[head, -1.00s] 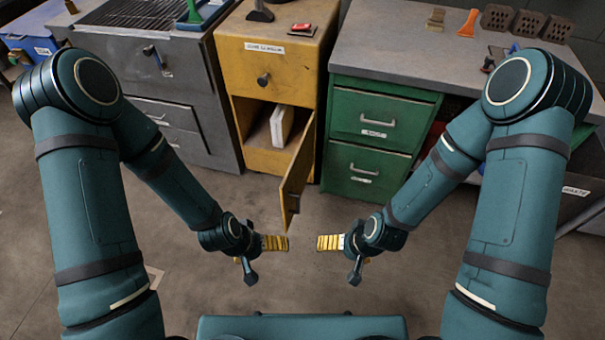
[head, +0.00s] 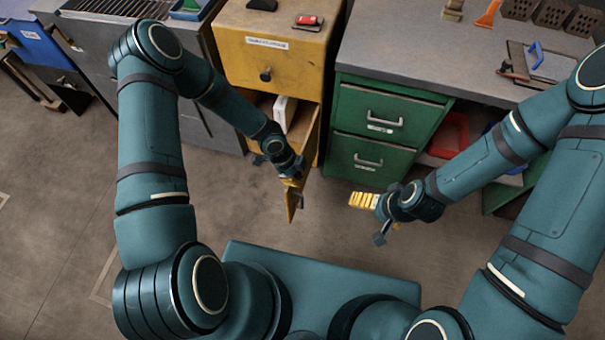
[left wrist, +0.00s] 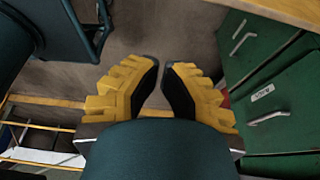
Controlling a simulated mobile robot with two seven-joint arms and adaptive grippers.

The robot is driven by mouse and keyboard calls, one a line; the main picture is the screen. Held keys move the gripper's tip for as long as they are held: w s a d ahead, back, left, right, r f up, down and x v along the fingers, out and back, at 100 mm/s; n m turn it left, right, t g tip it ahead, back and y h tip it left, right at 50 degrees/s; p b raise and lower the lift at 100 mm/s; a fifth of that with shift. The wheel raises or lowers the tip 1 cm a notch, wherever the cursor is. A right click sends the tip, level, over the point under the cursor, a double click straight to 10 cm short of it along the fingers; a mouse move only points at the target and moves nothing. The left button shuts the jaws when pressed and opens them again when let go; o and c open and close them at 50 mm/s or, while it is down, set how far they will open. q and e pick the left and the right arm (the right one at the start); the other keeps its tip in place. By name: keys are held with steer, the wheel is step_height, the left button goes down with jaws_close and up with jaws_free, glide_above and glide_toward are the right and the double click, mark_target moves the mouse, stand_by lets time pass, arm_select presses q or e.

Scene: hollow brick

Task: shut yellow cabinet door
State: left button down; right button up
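The yellow cabinet (head: 270,62) stands at the back, its lower door (head: 308,137) swung open towards me. A white object (head: 284,113) sits inside the open compartment. My left gripper (head: 290,180) is at the door's lower, free part and overlaps it in the head view; contact is unclear. In the left wrist view, the left gripper's (left wrist: 160,66) yellow ridged fingers nearly meet at the tips, with nothing seen between them. My right gripper (head: 362,200) hangs over the floor in front of the green drawers; its finger gap is hidden.
A green drawer cabinet (head: 345,110) stands right of the yellow cabinet, under a grey worktop (head: 420,50). A grey metal unit (head: 205,120) is on the left. A red bin (head: 450,135) sits under the worktop. Floor between my arms is clear.

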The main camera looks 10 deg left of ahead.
arm_select(q)
steer(key=b+x, duration=0.3)
steer(key=x, duration=0.7)
steer(key=shift+w+a+p, duration=0.15)
steer(key=shift+a+p, duration=0.3)
steer(key=shift+a, duration=1.65)
